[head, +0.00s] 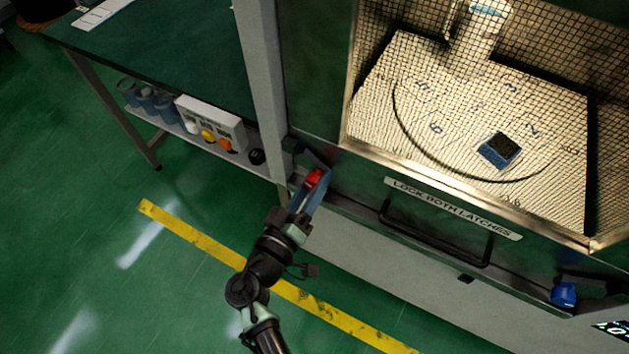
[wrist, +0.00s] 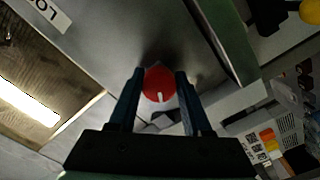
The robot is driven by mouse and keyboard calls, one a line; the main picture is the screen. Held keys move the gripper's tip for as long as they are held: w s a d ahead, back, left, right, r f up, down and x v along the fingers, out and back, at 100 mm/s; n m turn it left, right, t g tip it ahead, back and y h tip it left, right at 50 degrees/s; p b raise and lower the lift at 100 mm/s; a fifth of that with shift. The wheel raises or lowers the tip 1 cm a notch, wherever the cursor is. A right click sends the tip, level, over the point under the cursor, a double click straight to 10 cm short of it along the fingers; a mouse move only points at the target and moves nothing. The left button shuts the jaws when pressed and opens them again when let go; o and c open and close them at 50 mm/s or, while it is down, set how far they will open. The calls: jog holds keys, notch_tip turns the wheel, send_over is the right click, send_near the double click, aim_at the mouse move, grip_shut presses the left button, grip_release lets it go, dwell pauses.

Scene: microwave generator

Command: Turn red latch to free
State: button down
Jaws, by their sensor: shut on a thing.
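The red latch (head: 313,179) is at the lower left corner of the microwave chamber's front. In the wrist view the red latch (wrist: 159,84) shows as a round red knob with a short white mark near its lower edge. My gripper (head: 308,186) reaches it from below in the head view. In the wrist view my gripper (wrist: 160,86) has one dark finger on each side of the knob and is shut on it. The fingers hide part of the latch's sides.
A blue latch (head: 564,293) is at the lower right of the front. A black handle (head: 435,235) runs below the label "LOCK BOTH LATCHES" (head: 452,208). A green table (head: 165,60) with a lower shelf holding a button box (head: 210,122) stands at left. The floor at left is clear.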

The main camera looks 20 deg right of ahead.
jog(key=shift+n, duration=0.5)
jog(key=n, duration=0.3)
jog(key=shift+r+n+b, duration=0.15)
jog(key=shift+n+b, duration=0.15)
jog(key=n, duration=0.4)
jog(key=shift+n, duration=0.3)
jog(key=n+p, duration=0.1)
jog(key=n, duration=0.3)
jog(key=shift+a+r+n+p, duration=0.1)
jog(key=shift+n+p, duration=0.2)
jog(key=shift+p, duration=0.1)
jog(key=shift+n+p, duration=0.65)
jog(key=shift+n, duration=1.55)
jog(key=shift+f, duration=0.2)
